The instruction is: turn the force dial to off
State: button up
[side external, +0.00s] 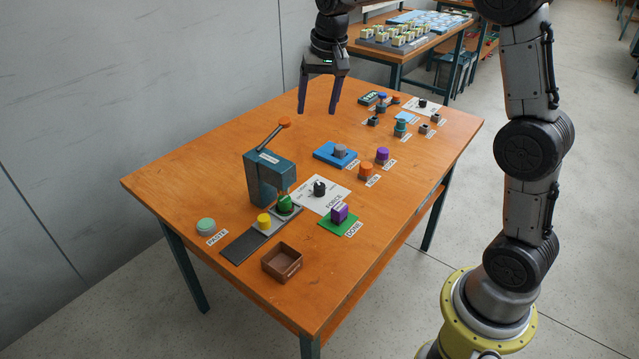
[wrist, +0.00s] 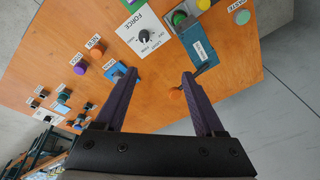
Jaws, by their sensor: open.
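The force dial (side external: 319,188) is a black round knob on a white card marked FORCE, near the middle of the table. The dial also shows in the wrist view (wrist: 144,37), at the top, with small labels around it too small to read surely. Which label its pointer faces I cannot tell. My gripper (side external: 317,109) is open and empty, high above the far left part of the table, well apart from the dial. In the wrist view its two purple fingers (wrist: 160,75) are spread, with only table and objects beyond them.
A blue-grey press (side external: 270,178) with a raised orange-tipped lever (side external: 284,123) stands left of the dial. A blue block (side external: 335,154) lies behind it, a green DONE pad (side external: 338,222) in front. Orange (side external: 366,170) and purple (side external: 382,154) pieces stand to the right.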

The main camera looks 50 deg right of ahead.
jog(key=w+d+f+g, duration=0.1)
jog(key=w+d+f, duration=0.25)
jog(key=f, duration=0.35)
jog(key=m+g, duration=0.1)
jog(key=g, duration=0.1)
send_over(320, 186)
notch_tip(320, 186, down, 7)
notch_tip(320, 186, down, 13)
jog(key=shift+w+f, duration=0.1)
jog(key=shift+f, duration=0.1)
jog(key=shift+c, duration=0.2)
grip_shut()
